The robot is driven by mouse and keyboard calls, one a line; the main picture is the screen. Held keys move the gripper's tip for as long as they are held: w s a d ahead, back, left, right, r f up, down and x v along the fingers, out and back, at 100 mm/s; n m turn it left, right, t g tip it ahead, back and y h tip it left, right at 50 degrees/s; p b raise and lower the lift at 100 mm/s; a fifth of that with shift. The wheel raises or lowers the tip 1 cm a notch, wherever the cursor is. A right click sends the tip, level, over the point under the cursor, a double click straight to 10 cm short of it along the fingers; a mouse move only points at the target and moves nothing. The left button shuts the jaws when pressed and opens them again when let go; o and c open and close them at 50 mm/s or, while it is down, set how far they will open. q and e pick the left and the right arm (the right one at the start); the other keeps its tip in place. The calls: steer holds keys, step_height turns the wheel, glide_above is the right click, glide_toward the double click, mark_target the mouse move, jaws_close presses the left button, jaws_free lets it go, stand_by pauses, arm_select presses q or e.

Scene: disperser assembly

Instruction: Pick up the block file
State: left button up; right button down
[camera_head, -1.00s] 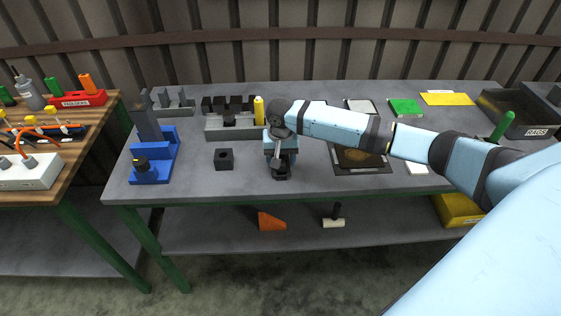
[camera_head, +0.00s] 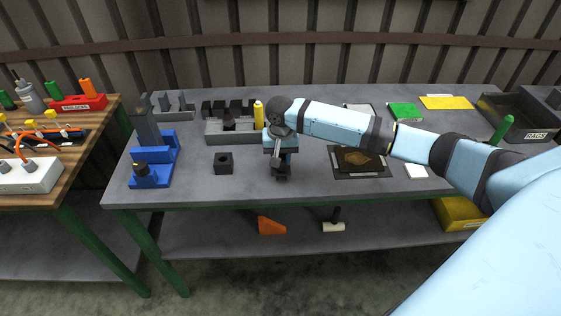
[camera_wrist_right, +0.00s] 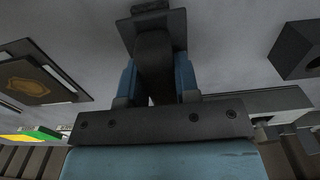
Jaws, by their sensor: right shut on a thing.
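My right gripper (camera_head: 281,163) points down over the front middle of the grey workbench (camera_head: 300,193). In the right wrist view its two blue fingers (camera_wrist_right: 158,85) are shut on the dark block file (camera_wrist_right: 153,55), one on each side. The block file has a rounded dark body and a flat squarish end (camera_wrist_right: 150,20). In the head view its lower part (camera_head: 282,174) shows under the gripper, upright; I cannot tell whether it touches the bench. My left gripper is not in view.
A dark hollow cube (camera_head: 223,162) stands just left of the gripper. A blue stand (camera_head: 153,172) is further left. A grey block rack (camera_head: 215,130) and a yellow cylinder (camera_head: 258,114) are behind. A dark mat (camera_head: 372,173) lies right. The bench front is clear.

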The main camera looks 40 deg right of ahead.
mark_target(280, 155)
step_height(280, 155, up, 18)
stand_by(0.3)
steer(key=c, duration=1.4)
jaws_free()
steer(key=shift+c, duration=1.4)
steer(key=shift+r+p, duration=0.1)
steer(key=shift+p, duration=0.25)
